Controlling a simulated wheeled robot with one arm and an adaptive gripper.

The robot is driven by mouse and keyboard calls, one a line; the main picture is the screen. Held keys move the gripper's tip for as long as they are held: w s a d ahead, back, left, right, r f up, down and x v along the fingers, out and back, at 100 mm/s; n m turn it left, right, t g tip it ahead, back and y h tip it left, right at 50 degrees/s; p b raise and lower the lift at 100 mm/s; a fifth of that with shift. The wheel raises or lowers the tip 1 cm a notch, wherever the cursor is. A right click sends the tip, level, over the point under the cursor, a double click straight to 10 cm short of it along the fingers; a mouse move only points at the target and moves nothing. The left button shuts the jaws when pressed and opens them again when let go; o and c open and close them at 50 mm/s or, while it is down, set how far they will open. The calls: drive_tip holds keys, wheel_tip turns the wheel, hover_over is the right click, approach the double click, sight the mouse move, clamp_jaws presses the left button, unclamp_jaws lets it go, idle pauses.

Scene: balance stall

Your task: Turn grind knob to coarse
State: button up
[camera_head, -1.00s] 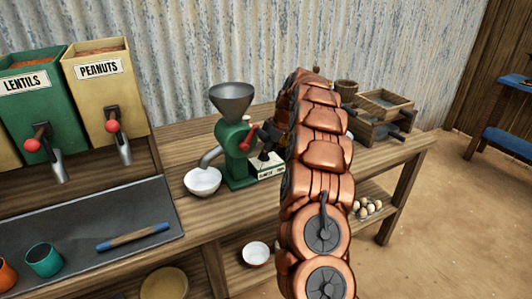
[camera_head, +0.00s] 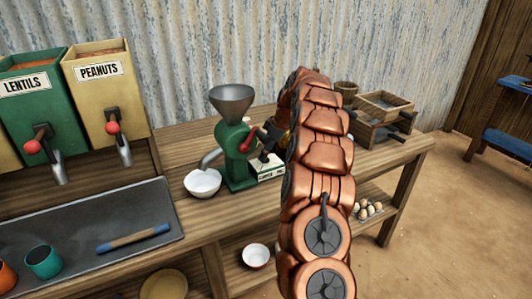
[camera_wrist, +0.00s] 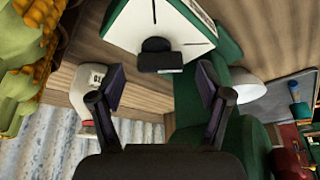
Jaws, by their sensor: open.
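The green grinder (camera_head: 236,160) with a grey hopper (camera_head: 232,97) and a red crank handle (camera_head: 249,138) stands on the wooden bench. Its white label plate (camera_head: 268,171) is at the base; its lettering is too small to read. In the wrist view a dark knob (camera_wrist: 158,55) sits on the white plate (camera_wrist: 125,33). My gripper (camera_wrist: 160,82) is open, with its fingers apart and the knob lying ahead of the gap between them. No contact with the knob shows. In the head view my arm hides most of the gripper.
A white bowl (camera_head: 202,183) stands under the grinder spout. A grey tray (camera_head: 70,233) with cups is at left, below the lentils (camera_head: 40,110) and peanuts (camera_head: 108,95) dispensers. A wooden box (camera_head: 385,106) stands at right behind my arm.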

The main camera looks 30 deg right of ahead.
drive_tip(key=v, duration=1.1)
drive_tip(key=shift+s+d+f, duration=0.1)
drive_tip(key=shift+s, duration=0.05)
